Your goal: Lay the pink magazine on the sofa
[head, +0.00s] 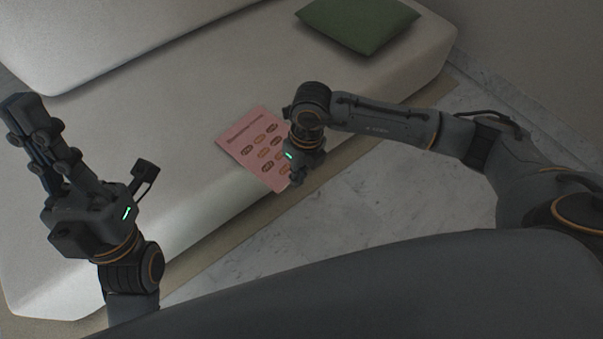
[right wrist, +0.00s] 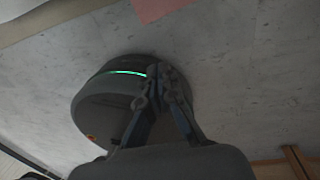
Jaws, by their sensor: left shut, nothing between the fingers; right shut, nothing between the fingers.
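The pink magazine (head: 250,140), with rows of small oval pictures on its cover, lies on the pale sofa (head: 150,130) at the front edge of its seat. Its near corner seems to reach past that edge. My right gripper (head: 297,180) is at the magazine's right side and hides part of it; I cannot tell whether they touch. In the right wrist view its fingers (right wrist: 163,78) are together and empty, pointing toward the floor side, with a pink piece of the magazine (right wrist: 158,8) at the top. My left gripper (head: 17,108) is shut and empty, above the sofa's left part.
A green cushion (head: 358,22) lies at the sofa's far right end. The sofa's backrest (head: 130,30) runs along the upper left. The seat between backrest and magazine is clear. Marble floor (head: 365,190) and a beige rug strip (head: 260,222) lie in front of the sofa.

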